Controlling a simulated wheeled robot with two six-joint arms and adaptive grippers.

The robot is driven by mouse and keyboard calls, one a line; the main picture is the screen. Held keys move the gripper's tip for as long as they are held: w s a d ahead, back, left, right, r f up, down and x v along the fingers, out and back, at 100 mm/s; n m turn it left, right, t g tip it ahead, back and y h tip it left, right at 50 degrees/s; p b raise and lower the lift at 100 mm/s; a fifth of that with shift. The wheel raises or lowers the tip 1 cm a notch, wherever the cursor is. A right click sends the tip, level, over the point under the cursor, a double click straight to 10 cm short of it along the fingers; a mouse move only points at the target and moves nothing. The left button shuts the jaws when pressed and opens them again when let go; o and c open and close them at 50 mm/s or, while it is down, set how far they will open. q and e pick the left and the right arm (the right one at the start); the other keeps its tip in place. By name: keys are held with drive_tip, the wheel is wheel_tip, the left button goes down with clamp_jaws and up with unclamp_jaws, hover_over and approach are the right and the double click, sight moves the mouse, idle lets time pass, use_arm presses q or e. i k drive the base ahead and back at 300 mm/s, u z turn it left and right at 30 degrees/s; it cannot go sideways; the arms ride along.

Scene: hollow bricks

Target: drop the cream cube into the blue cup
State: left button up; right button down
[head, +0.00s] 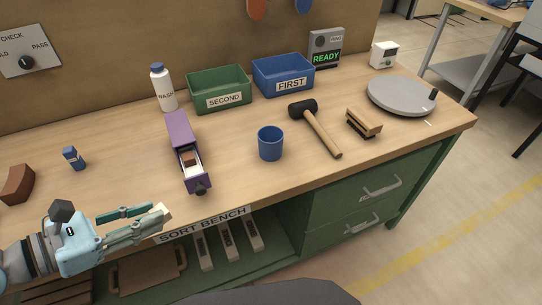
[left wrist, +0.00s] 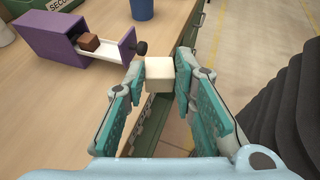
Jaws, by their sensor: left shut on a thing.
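The cream cube (left wrist: 159,75) is between the fingertips of my left gripper (left wrist: 160,76) in the left wrist view. In the head view my left gripper (head: 150,220) is shut on the cube (head: 163,212), near the bench's front edge. The blue cup (head: 270,143) stands upright on the bench, right of and behind the gripper, apart from it. Its base also shows at the top of the left wrist view (left wrist: 142,9). My right gripper is not in view.
A purple box (head: 180,134) with an open drawer (head: 191,166) holding a brown block (head: 190,159) stands between gripper and cup. A mallet (head: 318,125) and a brush (head: 364,123) lie right of the cup. Green (head: 219,104) and blue (head: 283,91) bins stand behind.

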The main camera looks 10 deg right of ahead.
sight(272, 150)
drive_tip(key=k, duration=1.05)
drive_tip(key=z, duration=0.6)
drive_tip(key=i, duration=1.85)
drive_tip(key=u, duration=0.6)
